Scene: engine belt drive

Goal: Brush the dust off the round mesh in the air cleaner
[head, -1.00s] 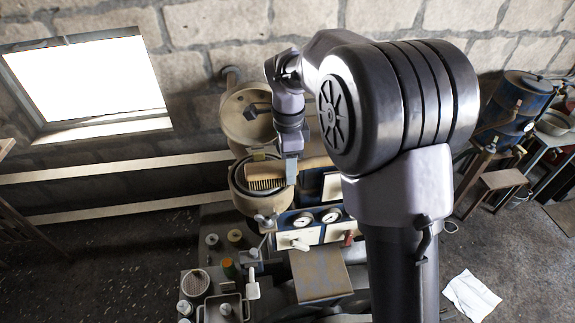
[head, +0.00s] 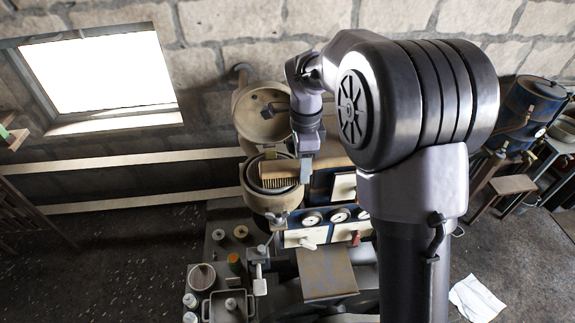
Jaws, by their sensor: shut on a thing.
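My gripper (head: 306,168) is shut on a wooden-handled brush (head: 327,165), whose handle runs to the right behind my arm. The brush's bristles (head: 279,183) point down over the open round housing of the air cleaner (head: 256,201). The bristles overlap the inside of the housing; I cannot tell whether they touch the mesh. The round mesh itself is mostly hidden under the brush and too small to make out. A round beige lid (head: 262,118) stands open behind the housing, by the wall.
A blue panel with gauges (head: 312,218) is just in front and right of the housing. Bottles and a metal tray (head: 228,306) stand on the bench at front left. A white cloth (head: 474,300) lies on the floor at right.

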